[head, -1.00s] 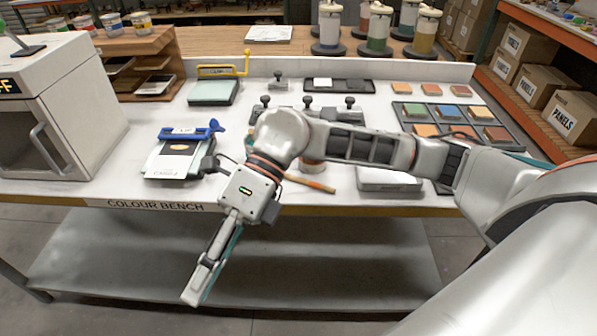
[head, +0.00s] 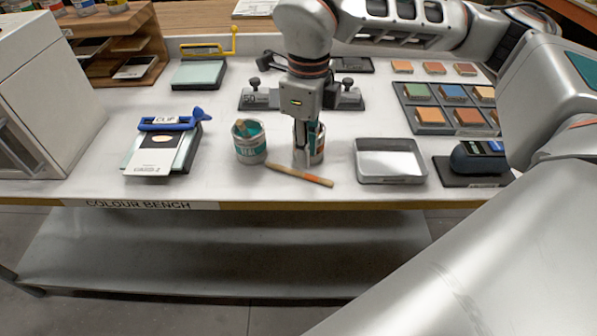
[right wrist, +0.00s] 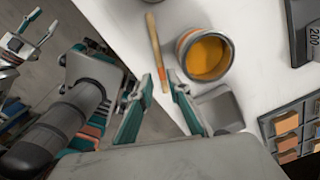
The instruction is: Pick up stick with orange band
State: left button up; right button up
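My right gripper (head: 307,155) points down just behind the stick and in front of the right can. In the right wrist view my right gripper (right wrist: 160,92) is open, with fingers apart on either side of the stick's near end. My left gripper is outside the head view; grey and teal parts at the wrist view's left edge are unclear.
A can with teal paint (head: 250,144) stands left of the gripper; a can of orange paint (right wrist: 205,54) stands close beside the stick. A shallow metal tray (head: 390,160) is to the right. The blue-clamped card (head: 165,148) is to the left. The bench's front edge is near.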

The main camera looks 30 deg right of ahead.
aim_at(307, 175)
notch_tip(307, 175, down, 6)
jog(key=shift+s+d+r, duration=0.1)
jog(key=shift+d+r, duration=0.05)
jog(key=shift+r, duration=0.1)
grip_shut()
jog(key=shift+r, duration=0.1)
